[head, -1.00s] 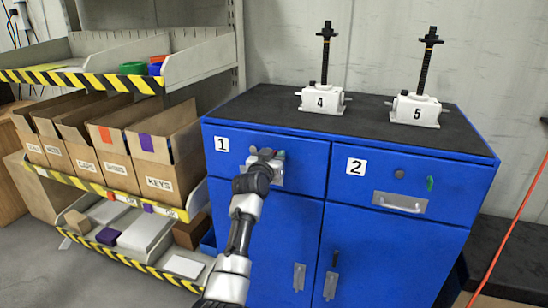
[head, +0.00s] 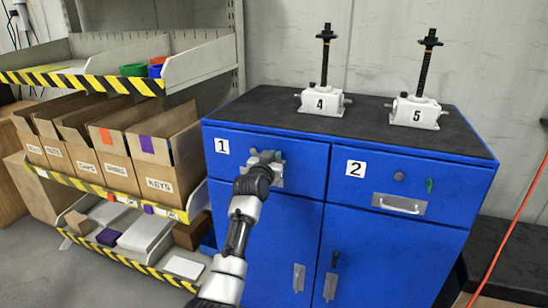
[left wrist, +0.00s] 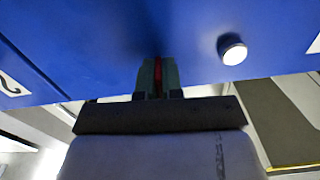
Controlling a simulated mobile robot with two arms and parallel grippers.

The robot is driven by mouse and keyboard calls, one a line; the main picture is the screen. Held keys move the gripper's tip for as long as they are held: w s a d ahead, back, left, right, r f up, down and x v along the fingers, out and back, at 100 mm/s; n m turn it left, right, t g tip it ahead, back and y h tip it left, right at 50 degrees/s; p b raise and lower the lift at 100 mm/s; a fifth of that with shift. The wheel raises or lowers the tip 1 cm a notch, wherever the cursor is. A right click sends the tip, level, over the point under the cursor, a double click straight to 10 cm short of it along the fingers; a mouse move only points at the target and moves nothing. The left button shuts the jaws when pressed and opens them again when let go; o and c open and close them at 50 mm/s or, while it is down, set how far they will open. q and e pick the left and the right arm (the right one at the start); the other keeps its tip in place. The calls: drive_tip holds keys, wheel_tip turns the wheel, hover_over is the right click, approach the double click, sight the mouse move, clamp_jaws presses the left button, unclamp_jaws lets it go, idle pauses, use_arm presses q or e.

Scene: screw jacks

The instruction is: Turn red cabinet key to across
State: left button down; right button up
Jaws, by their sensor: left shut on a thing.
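The red key (left wrist: 158,72) shows as a thin red strip between the fingers of my left gripper in the left wrist view. My left gripper (head: 268,158) is shut on it, in front of the drawer marked 1 (head: 300,150) on the blue cabinet. In the head view the gripper and wrist hide the key and part of this drawer's handle. Whether the key stands upright or across is hard to tell. A bright round knob (left wrist: 232,48) is beside the gripper in the left wrist view. My right gripper is in neither view.
The drawer marked 2 has a green key (head: 429,185), a round grey knob (head: 399,176) and a handle (head: 399,204). Screw jacks 4 (head: 320,103) and 5 (head: 415,112) stand on the cabinet top. A shelf with cardboard boxes (head: 158,172) is at the left.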

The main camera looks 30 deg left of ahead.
use_arm(q)
drive_tip(key=m+p, duration=0.2)
drive_tip(key=m, duration=0.1)
drive_tip(key=shift+r, duration=0.1)
drive_tip(key=m+p, duration=0.2)
drive_tip(key=m, duration=0.3)
drive_tip(key=m+p, duration=0.1)
drive_tip(key=m, duration=0.3)
drive_tip(key=shift+d+f, duration=0.1)
drive_tip(key=shift+f, duration=0.1)
drive_tip(key=m+p, duration=0.1)
drive_tip(key=m, duration=0.3)
drive_tip(key=shift+f+m, duration=0.1)
drive_tip(key=shift+m, duration=0.5)
drive_tip(key=c, duration=1.3)
unclamp_jaws()
